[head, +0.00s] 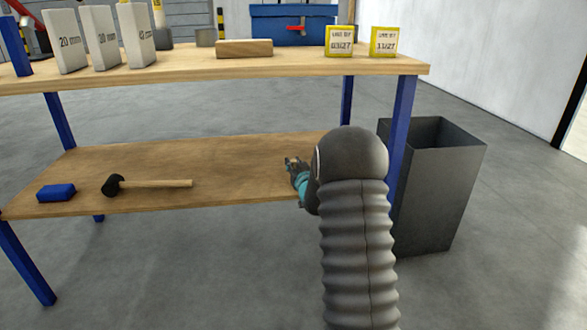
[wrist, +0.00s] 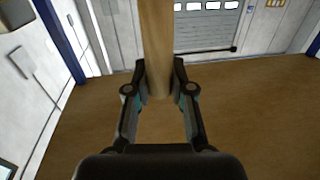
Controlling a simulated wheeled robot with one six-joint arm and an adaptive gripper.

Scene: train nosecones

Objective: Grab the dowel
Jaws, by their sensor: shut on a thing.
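The dowel (wrist: 157,40) is a plain, light wooden rod in the wrist view. It runs from the top edge of the picture down between the two fingers. My gripper (wrist: 159,84) is shut on it near its lower end, with one finger on each side. In the head view my gripper (head: 296,168) is over the right part of the lower shelf (head: 240,160). My dark arm covers the shelf's right end, and the dowel is mostly too small to make out there. I cannot tell whether the dowel touches the shelf.
A hammer (head: 150,184) and a blue block (head: 56,193) lie on the lower shelf to the left. The upper tabletop (head: 180,72) holds labelled blocks, a wooden block (head: 244,48), yellow-edged boxes and a blue toolbox (head: 270,25). A grey bin (head: 440,190) stands right.

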